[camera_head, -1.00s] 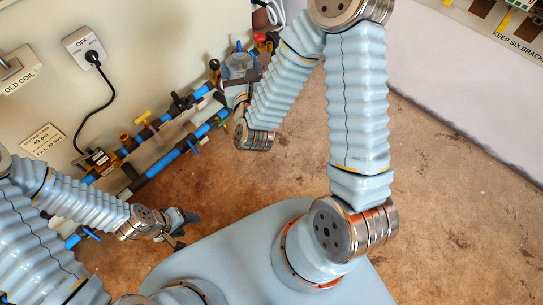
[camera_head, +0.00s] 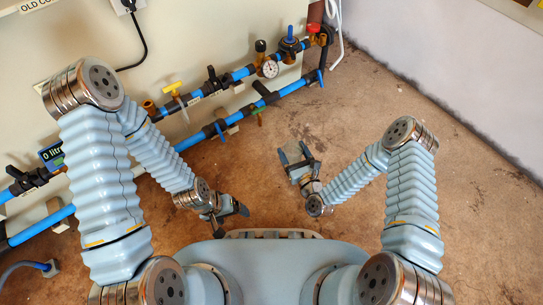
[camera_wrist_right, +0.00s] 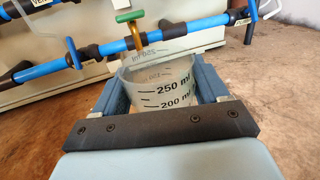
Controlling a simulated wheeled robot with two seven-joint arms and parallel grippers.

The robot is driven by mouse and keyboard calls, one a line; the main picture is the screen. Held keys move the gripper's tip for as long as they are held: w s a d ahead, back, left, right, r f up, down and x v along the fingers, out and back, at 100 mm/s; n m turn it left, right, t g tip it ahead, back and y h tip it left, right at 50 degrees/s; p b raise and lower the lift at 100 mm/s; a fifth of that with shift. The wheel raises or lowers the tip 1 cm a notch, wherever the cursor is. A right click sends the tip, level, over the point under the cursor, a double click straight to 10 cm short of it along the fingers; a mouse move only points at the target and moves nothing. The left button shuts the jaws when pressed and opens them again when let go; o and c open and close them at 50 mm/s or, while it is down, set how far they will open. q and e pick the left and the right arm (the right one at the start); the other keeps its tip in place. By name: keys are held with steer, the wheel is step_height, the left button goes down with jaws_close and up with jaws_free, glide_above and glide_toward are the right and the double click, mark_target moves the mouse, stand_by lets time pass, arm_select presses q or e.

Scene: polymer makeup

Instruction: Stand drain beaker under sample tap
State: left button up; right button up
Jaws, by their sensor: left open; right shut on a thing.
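My right gripper (camera_head: 297,158) is shut on a clear beaker (camera_wrist_right: 162,82), which stands upright between the blue fingers in the right wrist view. Its 250 ml and 200 ml marks face the wrist camera. A small green-handled tap (camera_head: 258,117), apparently the sample tap, hangs on the lower blue pipe. In the head view the beaker is right of and below this tap, apart from it. In the wrist view the green-handled tap (camera_wrist_right: 131,17) appears just beyond the beaker's rim. My left gripper (camera_head: 235,210) is open and empty, nearer my base. The beaker's bottom is hidden.
Blue pipes (camera_head: 193,139) with a yellow-handled valve (camera_head: 175,92), black clamps and a pressure gauge (camera_head: 269,68) run along the wall panel. A blue display (camera_head: 51,154) is at left. The brown floor (camera_head: 350,125) is bare around the right gripper.

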steer(key=w+a+f+b, duration=0.1)
steer(key=w+a+f, duration=0.1)
steer(key=w+f, duration=0.1)
steer(key=w+a+f+b, duration=0.2)
steer(key=w+a+f, duration=0.1)
steer(key=f, duration=0.1)
steer(key=w+a+f+b, duration=0.1)
steer(key=w+a+f, duration=0.1)
steer(key=w+f, duration=0.1)
steer(key=shift+w+a+f, duration=0.1)
steer(key=shift+w+f, duration=0.1)
steer(key=shift+f, duration=0.2)
steer(key=shift+w+a+f, duration=0.1)
steer(key=shift+w+f, duration=0.05)
steer(key=shift+f, duration=0.45)
steer(key=shift+f, duration=0.1)
steer(key=o, duration=1.1)
